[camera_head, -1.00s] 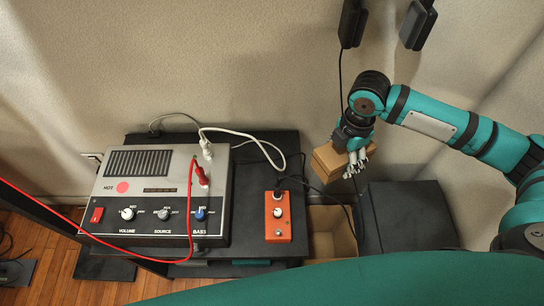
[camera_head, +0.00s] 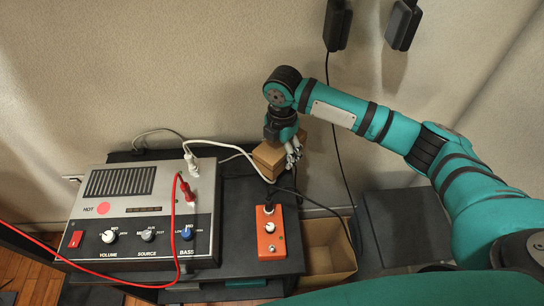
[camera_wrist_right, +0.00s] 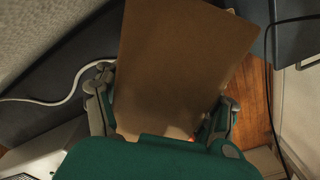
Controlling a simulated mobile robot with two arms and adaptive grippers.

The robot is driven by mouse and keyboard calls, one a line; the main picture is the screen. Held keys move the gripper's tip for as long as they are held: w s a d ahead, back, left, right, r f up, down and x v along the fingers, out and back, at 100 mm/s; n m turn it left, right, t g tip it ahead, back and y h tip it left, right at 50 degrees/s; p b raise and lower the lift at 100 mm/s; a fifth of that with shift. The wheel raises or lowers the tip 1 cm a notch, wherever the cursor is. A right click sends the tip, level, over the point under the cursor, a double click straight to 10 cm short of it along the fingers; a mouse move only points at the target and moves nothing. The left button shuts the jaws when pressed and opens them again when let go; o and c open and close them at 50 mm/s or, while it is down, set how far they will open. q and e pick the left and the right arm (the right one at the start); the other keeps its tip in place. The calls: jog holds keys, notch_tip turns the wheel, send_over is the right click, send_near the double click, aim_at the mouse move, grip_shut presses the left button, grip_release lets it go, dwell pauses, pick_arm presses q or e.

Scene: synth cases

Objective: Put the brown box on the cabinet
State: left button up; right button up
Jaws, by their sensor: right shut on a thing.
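The brown box (camera_head: 268,157) is in my right gripper (camera_head: 285,152), over the back right part of the dark cabinet (camera_head: 236,200) in the head view. The right gripper is shut on the box, with its fingers on either side. In the right wrist view the brown box (camera_wrist_right: 178,65) fills the middle between the fingers. I cannot tell whether the box touches the cabinet top. My left gripper is not in view.
A grey amplifier (camera_head: 140,215) with knobs and a red cable stands on the cabinet's left. An orange pedal (camera_head: 270,238) sits on its front right. A white cable (camera_head: 235,148) runs close to the box. An open carton (camera_head: 325,245) and a dark box (camera_head: 395,225) stand to the right.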

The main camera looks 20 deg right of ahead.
jog(key=shift+w+a, duration=0.75)
jog(key=shift+a, duration=0.1)
notch_tip(320, 180, down, 3)
jog(key=shift+r+b, duration=0.1)
jog(key=shift+b, duration=0.4)
jog(key=shift+f, duration=0.4)
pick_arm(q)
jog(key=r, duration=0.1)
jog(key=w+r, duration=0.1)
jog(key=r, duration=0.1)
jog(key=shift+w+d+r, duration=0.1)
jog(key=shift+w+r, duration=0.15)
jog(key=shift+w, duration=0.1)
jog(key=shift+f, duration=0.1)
pick_arm(e)
jog(key=o, duration=1.4)
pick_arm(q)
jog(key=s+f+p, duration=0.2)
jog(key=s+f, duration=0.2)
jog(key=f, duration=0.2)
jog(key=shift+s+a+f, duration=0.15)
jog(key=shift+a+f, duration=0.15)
pick_arm(e)
notch_tip(320, 180, up, 12)
jog(key=shift+r, duration=0.1)
